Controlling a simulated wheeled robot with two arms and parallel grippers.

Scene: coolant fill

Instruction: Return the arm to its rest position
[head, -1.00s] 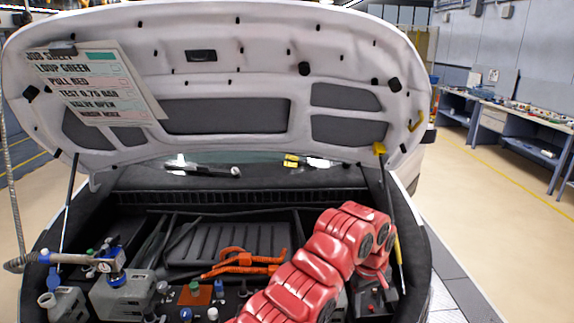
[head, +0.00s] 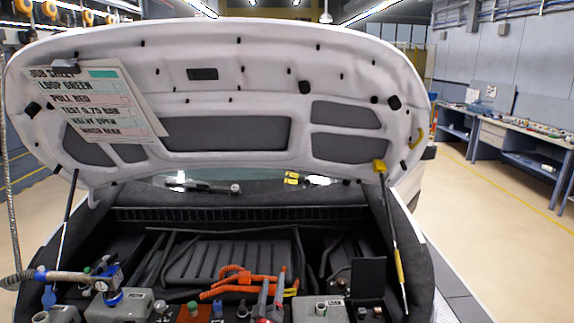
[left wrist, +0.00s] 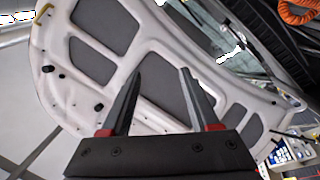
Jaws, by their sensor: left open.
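My left gripper (left wrist: 161,88) is open and empty in the left wrist view, its two dark fingers apart with red at their bases. Beyond them is the pale underside of the raised hood (left wrist: 90,85), with no contact visible. The rest of that arm is below the picture. My right gripper is in neither view.
The hood (head: 225,75) stands open over the bay, with a job sheet (head: 95,103) hung on its left. A prop rod (head: 391,225) rises at the right. A hose with a gauge fitting (head: 60,277) lies at left. Floor right of the car is clear, before a workbench (head: 515,140).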

